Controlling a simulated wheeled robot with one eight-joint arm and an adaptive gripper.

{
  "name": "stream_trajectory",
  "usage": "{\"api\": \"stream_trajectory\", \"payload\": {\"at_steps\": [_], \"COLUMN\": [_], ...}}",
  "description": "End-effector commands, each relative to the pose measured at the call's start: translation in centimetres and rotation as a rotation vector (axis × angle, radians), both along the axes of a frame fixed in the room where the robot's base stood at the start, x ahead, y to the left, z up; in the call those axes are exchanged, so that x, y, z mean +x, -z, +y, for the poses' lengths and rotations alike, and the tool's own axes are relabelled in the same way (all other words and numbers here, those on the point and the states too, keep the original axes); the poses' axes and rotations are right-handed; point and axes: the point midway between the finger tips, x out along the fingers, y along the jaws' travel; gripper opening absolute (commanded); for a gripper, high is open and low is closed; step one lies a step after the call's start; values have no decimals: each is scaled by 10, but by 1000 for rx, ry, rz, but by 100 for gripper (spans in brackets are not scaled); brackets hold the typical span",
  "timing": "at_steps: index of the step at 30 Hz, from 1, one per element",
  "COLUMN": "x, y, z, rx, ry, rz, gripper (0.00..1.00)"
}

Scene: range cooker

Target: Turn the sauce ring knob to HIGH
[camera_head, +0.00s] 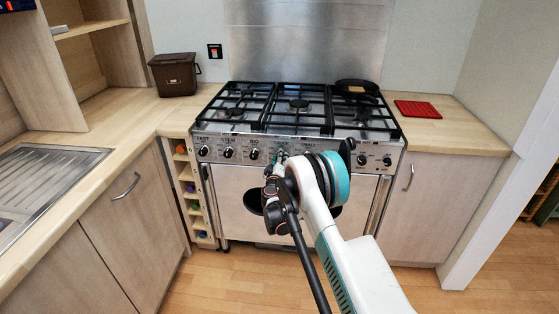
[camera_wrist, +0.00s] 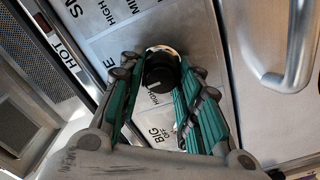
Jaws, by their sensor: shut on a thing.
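In the wrist view a round black knob (camera_wrist: 160,75) with a pale mark stands between the green fingers of my gripper (camera_wrist: 161,88), which is shut on it. Printed words HIGH, MIN and BIG OFF show on the panel around it; I cannot tell the knob's own label for certain. In the head view my gripper (camera_head: 281,157) is at the cooker's front panel (camera_head: 216,141), just right of the knob labelled BIG (camera_head: 254,154).
Other black knobs (camera_head: 203,151) line the panel on both sides. The oven door (camera_head: 232,190) is below, with a handle bar (camera_wrist: 297,45) near my gripper. A pan (camera_head: 357,87) sits on the back right of the hob. A red mat (camera_head: 418,109) lies on the right counter.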

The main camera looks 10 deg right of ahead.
Motion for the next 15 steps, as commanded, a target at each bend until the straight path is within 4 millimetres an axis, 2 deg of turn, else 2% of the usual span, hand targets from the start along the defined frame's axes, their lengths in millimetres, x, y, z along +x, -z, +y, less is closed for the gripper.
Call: {"api": "stream_trajectory", "payload": {"at_steps": [8, 15], "x": [0, 0], "y": [1, 2], "z": [1, 1], "rx": [-159, -371], "ry": [-1, -1], "rz": [52, 121], "gripper": [8, 8]}}
